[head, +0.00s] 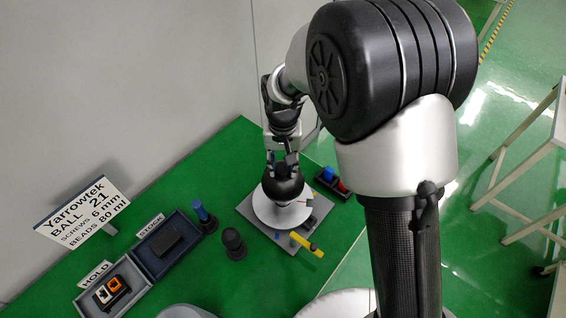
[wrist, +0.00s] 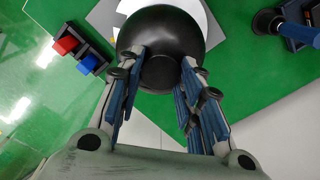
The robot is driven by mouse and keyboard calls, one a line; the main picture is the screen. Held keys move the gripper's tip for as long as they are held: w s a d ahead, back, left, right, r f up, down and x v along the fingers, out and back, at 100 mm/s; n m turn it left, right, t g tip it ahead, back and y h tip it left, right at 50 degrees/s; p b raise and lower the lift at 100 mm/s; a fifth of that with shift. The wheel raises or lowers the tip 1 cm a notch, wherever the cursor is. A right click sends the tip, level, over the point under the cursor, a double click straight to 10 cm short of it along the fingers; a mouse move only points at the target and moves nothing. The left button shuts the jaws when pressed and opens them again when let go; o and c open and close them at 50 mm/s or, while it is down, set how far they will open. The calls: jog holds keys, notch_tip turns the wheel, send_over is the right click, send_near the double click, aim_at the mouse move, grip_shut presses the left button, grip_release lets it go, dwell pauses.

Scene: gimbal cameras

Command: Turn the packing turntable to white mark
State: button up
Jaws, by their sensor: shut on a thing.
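The turntable is a white disc (head: 272,218) on a grey square plate (head: 247,207) on the green table. A round black body (head: 288,186) sits on top of the disc. It fills the upper middle of the wrist view (wrist: 178,22), with a short black knob (wrist: 160,73) facing me. My gripper (wrist: 158,84) has its fingers on both sides of this knob and is shut on it. In the head view my gripper (head: 286,168) comes down from above onto the black body. A yellow bar (head: 309,246) lies at the plate's front right edge. I cannot make out a white mark.
A dark holder with a blue and a red block (head: 329,174) stands right of the plate. Left are a blue-topped post (head: 201,211), a black knobbed post (head: 233,241), a STOCK tray (head: 148,265) and a HOLD tray (head: 130,275). A sign (head: 80,208) and wall stand behind.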

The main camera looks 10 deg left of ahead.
grip_shut()
jog(key=shift+m, duration=0.4)
jog(key=shift+d+m+p, duration=0.1)
jog(key=shift+m+p, duration=0.65)
jog(key=shift+m, duration=2.05)
jog(key=o, duration=0.9)
grip_release()
jog(key=shift+c, duration=0.2)
